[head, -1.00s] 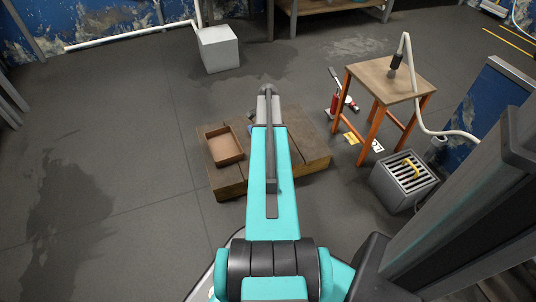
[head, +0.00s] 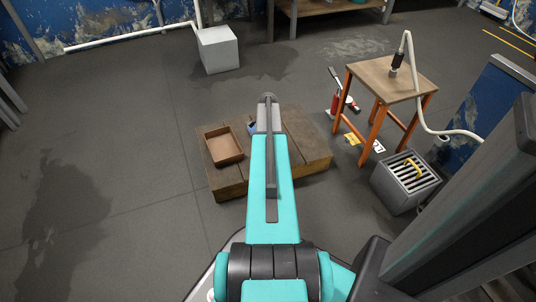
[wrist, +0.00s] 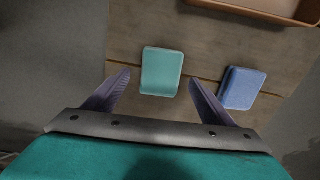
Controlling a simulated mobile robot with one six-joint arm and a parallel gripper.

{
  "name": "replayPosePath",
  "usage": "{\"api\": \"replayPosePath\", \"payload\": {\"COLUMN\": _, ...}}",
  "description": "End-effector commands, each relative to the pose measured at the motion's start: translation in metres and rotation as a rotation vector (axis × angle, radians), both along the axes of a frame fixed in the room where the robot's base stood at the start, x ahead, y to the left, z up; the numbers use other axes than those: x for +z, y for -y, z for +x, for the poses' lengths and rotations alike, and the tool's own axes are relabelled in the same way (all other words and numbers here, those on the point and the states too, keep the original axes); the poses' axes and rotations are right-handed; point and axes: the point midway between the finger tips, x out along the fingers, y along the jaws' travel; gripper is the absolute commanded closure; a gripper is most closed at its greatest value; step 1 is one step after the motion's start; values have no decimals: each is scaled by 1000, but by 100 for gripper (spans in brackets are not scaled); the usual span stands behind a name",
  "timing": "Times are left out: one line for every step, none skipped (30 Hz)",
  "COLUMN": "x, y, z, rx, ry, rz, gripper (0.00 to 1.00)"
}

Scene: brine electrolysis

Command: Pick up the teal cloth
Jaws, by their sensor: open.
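The teal cloth (wrist: 161,71) is a flat, roughly rectangular piece lying on a low wooden platform (wrist: 140,26). It shows in the wrist view just beyond and between my fingertips; in the head view my arm hides it. My gripper (wrist: 159,82) is open and empty, with its two purple-grey fingers spread wide on either side of the cloth's near end. I cannot tell how high the fingers are above the platform. The platform also shows in the head view (head: 305,148), under my arm.
A blue folded cloth (wrist: 241,88) lies to the right of the teal one, close to my right finger. A brown tray (head: 223,146) sits on the platform's left part. A wooden stool (head: 385,80) and a grey slatted box (head: 406,181) stand to the right. The left floor is clear.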

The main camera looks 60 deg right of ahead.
Motion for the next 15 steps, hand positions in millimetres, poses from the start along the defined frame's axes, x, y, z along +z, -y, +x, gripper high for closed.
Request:
{"api": "replayPosePath", "payload": {"x": -9, "y": 0, "z": 0, "rx": 0, "ry": 0, "rz": 0, "gripper": 23}}
{"api": "replayPosePath", "payload": {"x": -12, "y": 0, "z": 0, "rx": 0, "ry": 0, "rz": 0, "gripper": 23}}
{"api": "replayPosePath", "payload": {"x": -15, "y": 0, "z": 0, "rx": 0, "ry": 0, "rz": 0, "gripper": 23}}
{"api": "replayPosePath", "payload": {"x": -19, "y": 0, "z": 0, "rx": 0, "ry": 0, "rz": 0, "gripper": 23}}
{"api": "replayPosePath", "payload": {"x": -22, "y": 0, "z": 0, "rx": 0, "ry": 0, "rz": 0, "gripper": 23}}
{"api": "replayPosePath", "payload": {"x": -26, "y": 0, "z": 0, "rx": 0, "ry": 0, "rz": 0, "gripper": 23}}
{"api": "replayPosePath", "payload": {"x": -28, "y": 0, "z": 0, "rx": 0, "ry": 0, "rz": 0, "gripper": 23}}
{"api": "replayPosePath", "payload": {"x": -30, "y": 0, "z": 0, "rx": 0, "ry": 0, "rz": 0, "gripper": 23}}
{"api": "replayPosePath", "payload": {"x": -31, "y": 0, "z": 0, "rx": 0, "ry": 0, "rz": 0, "gripper": 23}}
{"api": "replayPosePath", "payload": {"x": -32, "y": 0, "z": 0, "rx": 0, "ry": 0, "rz": 0, "gripper": 23}}
{"api": "replayPosePath", "payload": {"x": -33, "y": 0, "z": 0, "rx": 0, "ry": 0, "rz": 0, "gripper": 23}}
{"api": "replayPosePath", "payload": {"x": -33, "y": 0, "z": 0, "rx": 0, "ry": 0, "rz": 0, "gripper": 23}}
{"api": "replayPosePath", "payload": {"x": -33, "y": 0, "z": 0, "rx": 0, "ry": 0, "rz": 0, "gripper": 23}}
{"api": "replayPosePath", "payload": {"x": -33, "y": 0, "z": 0, "rx": 0, "ry": 0, "rz": 0, "gripper": 23}}
{"api": "replayPosePath", "payload": {"x": -32, "y": 0, "z": 0, "rx": 0, "ry": 0, "rz": 0, "gripper": 23}}
